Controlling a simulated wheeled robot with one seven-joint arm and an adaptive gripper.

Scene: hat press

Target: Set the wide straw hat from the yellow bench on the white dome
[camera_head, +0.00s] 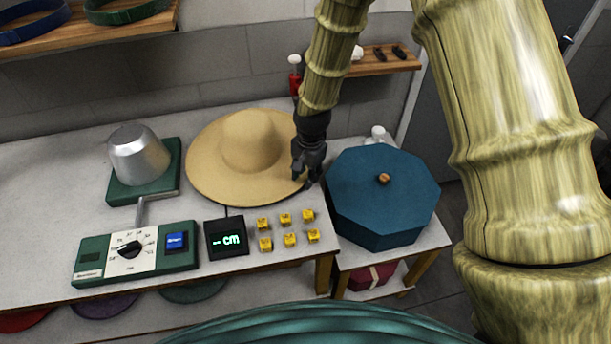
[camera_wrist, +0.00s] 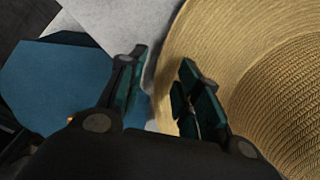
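The wide straw hat (camera_head: 249,145) lies crown up on the pale-topped bench (camera_head: 60,195), with its brim spread flat. My gripper (camera_head: 308,172) points down at the right edge of the brim. In the wrist view, the fingers of my gripper (camera_wrist: 164,62) are apart, and the edge of the hat brim (camera_wrist: 190,35) runs between them in the picture. I cannot tell whether either finger touches the brim. A silver-grey metal dome (camera_head: 138,153) on a green base (camera_head: 168,178) stands left of the hat. I see no clearly white dome.
A green control box (camera_head: 175,258) with a dial and a cm display (camera_head: 228,239) stand at the front. Several yellow cubes (camera_head: 285,218) sit in front of the hat. A blue octagonal box (camera_head: 375,215) stands close right of my gripper. A wooden shelf (camera_head: 385,64) hangs behind.

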